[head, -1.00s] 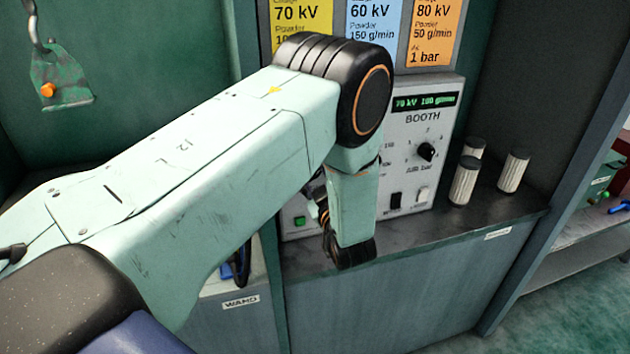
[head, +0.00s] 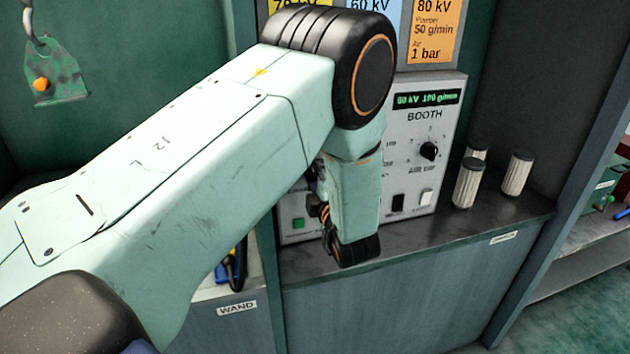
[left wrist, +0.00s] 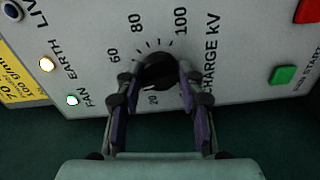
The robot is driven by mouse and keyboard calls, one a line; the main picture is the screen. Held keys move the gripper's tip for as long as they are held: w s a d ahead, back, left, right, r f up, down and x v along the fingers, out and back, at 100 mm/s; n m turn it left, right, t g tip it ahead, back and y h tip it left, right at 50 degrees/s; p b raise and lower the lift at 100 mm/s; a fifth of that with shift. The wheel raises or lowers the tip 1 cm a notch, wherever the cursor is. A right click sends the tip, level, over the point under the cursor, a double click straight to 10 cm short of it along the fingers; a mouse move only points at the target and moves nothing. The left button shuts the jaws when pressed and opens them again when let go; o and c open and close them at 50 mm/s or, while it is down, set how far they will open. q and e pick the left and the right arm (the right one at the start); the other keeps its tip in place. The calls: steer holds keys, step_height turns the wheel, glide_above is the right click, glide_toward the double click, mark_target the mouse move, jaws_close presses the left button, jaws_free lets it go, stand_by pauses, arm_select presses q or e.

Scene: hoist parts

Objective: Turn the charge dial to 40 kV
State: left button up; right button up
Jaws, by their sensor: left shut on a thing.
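The black charge dial (left wrist: 158,72) is on the booth's pale panel in the left wrist view. The words CHARGE kV and the numbers 20, 60, 80 and 100 show around it. My left gripper (left wrist: 160,82) is shut on the dial, one finger on each side. Its pointer is not clear to me. In the head view my left arm hides the dial and most of the gripper. The green display (head: 426,99) shows a charge value that looks like 60 or 80 kV, with 100 g/min. My right gripper is in neither view.
An air bar knob (head: 428,151) is on the right of the booth panel (head: 407,185). Several ribbed filters (head: 468,184) stand on the counter to its right. A green button (left wrist: 284,75) and a lit fan lamp (left wrist: 72,100) are near the dial.

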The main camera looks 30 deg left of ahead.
arm_select(q)
steer(key=shift+n+b, duration=0.55)
steer(key=shift+n, duration=0.55)
steer(key=o, duration=1.2)
steer(key=shift+w, duration=0.1)
steer(key=shift+r, duration=0.1)
